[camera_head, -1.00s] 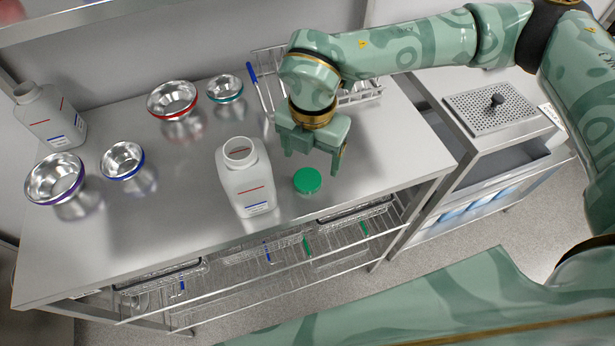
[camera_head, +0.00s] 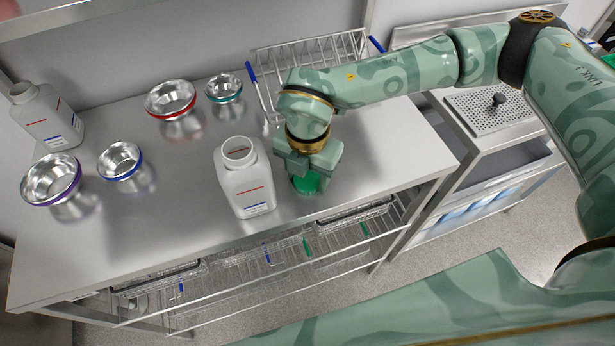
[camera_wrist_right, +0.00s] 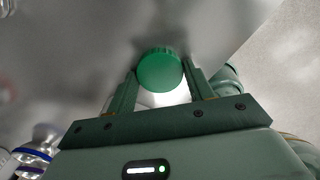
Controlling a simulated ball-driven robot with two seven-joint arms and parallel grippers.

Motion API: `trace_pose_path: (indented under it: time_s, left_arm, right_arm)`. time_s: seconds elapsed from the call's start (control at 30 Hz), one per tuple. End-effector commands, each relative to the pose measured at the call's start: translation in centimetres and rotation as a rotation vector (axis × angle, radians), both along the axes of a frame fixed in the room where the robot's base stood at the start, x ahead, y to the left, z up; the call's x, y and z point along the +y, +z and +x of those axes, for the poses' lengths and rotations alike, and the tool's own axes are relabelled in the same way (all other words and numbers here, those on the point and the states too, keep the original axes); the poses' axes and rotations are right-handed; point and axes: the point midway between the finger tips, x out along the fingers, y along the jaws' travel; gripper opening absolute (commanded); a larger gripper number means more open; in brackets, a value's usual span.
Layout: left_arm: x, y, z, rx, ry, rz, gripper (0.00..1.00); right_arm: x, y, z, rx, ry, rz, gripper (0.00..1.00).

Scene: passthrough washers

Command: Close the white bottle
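A white bottle (camera_head: 246,185) with an open neck stands upright on the steel counter, left of my right gripper. A green screw cap (camera_head: 307,183) lies near the counter's front edge, just right of that bottle. My right gripper (camera_head: 308,172) points down over the cap. In the right wrist view the cap (camera_wrist_right: 160,72) sits between the two fingertips (camera_wrist_right: 160,76), which appear to touch it on both sides. The cap still looks to be at counter level. My left gripper is not in view.
A second pale bottle (camera_head: 47,117), also uncapped, stands at the far left. Several metal bowls, such as the red-rimmed one (camera_head: 170,98), stand behind and left. A wire basket (camera_head: 283,62) is at the back. The counter's right side is clear.

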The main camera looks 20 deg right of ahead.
Motion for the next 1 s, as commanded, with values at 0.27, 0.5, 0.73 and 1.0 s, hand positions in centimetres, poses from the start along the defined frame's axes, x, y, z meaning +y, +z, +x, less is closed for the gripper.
trace_pose_path:
  time_s: [0.27, 0.5, 0.73, 1.0]
  left_arm:
    - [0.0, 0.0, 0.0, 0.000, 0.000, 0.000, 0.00]
    - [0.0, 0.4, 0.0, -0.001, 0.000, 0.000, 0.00]
    - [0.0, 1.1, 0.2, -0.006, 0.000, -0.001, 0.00]
    - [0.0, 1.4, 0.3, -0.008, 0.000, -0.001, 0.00]
  right_arm:
    - [0.0, 0.0, 0.0, 0.000, 0.000, 0.000, 0.29]
    - [0.0, 1.6, 0.1, -0.002, -0.001, 0.001, 0.29]
    - [0.0, 6.4, 0.1, -0.005, -0.001, 0.001, 0.29]
    - [0.0, 9.8, 0.0, -0.001, -0.001, 0.000, 0.29]
